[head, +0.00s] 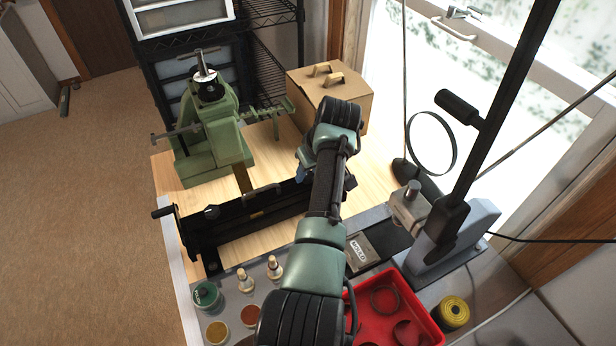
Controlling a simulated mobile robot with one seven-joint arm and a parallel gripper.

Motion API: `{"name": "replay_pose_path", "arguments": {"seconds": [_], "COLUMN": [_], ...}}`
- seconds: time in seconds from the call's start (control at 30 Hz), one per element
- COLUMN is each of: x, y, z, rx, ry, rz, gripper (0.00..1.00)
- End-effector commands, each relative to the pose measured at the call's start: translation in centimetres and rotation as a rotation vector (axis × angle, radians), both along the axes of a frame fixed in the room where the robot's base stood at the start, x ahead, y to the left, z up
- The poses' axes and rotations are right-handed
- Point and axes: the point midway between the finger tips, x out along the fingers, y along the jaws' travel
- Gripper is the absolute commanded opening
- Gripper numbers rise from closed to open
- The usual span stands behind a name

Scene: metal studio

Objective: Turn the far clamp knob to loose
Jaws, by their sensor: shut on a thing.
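A long black clamp (255,207) lies across the wooden bench top, running from lower left to upper right. Only small dark and blue edges of my gripper (302,176) show beside the arm, at that far end. Its fingertips are hidden. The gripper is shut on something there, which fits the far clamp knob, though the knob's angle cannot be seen.
A grey lever press (470,235) stands at right. A red tray (395,284), small jars (206,294) and a yellow roll (453,312) fill the front.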

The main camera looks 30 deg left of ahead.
Motion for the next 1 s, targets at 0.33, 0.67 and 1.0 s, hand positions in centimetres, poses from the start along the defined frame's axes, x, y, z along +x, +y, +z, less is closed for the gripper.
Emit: {"name": "replay_pose_path", "arguments": {"seconds": [0.33,0.67,1.0], "x": [0.49,0.58,0.59], "y": [-0.13,-0.08,-0.09], "z": [-0.69,-0.45,-0.22], "rx": [0.001,0.001,0.000], "ry": [-0.002,0.000,0.002], "rz": [0.327,0.555,0.660], "gripper": [0.00,0.00,0.00]}}
